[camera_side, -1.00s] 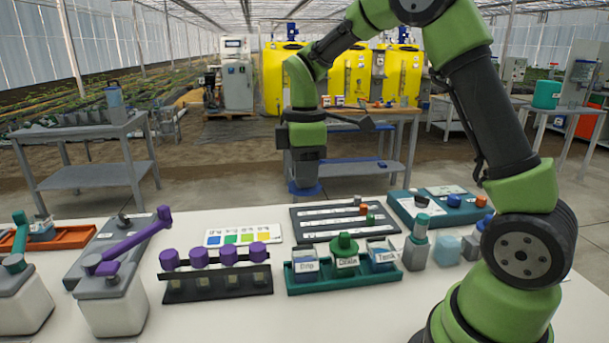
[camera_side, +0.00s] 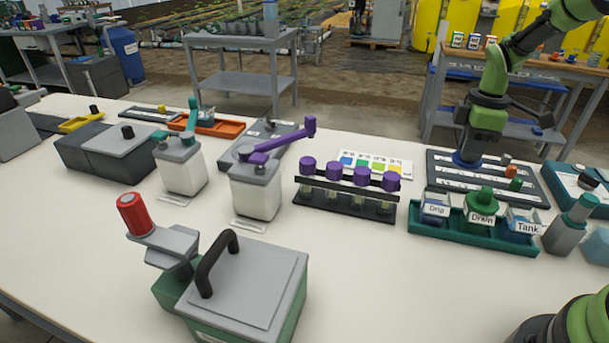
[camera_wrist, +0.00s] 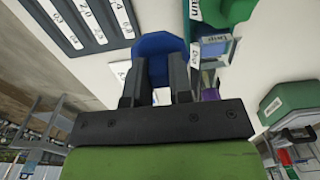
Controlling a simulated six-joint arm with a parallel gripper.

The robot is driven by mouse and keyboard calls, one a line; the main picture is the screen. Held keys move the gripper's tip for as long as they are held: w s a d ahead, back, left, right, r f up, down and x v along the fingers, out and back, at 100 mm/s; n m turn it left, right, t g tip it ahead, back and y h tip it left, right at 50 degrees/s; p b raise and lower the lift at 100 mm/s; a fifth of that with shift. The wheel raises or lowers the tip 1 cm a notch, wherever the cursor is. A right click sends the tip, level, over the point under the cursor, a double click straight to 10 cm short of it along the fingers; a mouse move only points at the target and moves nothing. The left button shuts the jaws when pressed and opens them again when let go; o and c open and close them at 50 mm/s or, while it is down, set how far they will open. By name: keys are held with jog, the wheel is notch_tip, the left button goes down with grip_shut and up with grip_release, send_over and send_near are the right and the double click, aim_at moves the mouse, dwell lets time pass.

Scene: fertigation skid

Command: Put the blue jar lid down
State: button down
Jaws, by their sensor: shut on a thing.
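My gripper (camera_side: 472,150) points down and is shut on the blue jar lid (camera_side: 466,160), a flat round disc. In the side view the lid overlaps the left part of the dark slotted panel; its height above the surface is hard to tell. In the wrist view the lid (camera_wrist: 160,44) sits between the two dark fingers, between the panel and the teal tray. The teal tray (camera_side: 462,229) holds the Drip jar (camera_side: 434,207), the Drain jar (camera_side: 482,208) with a green knobbed lid, and the Tank jar (camera_side: 523,220). The Drip and Tank jars show no lid.
The dark slotted panel (camera_side: 440,172) lies behind the tray. A colour card (camera_side: 372,163) and a rack with purple knobs (camera_side: 345,205) are to the left. A grey-teal bottle (camera_side: 570,225) stands right of the tray. The white table (camera_side: 400,290) is clear in front.

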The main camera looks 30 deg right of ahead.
jog(key=shift+f, duration=5.1)
jog(key=shift+f, duration=0.15)
jog(key=c, duration=1)
grip_release()
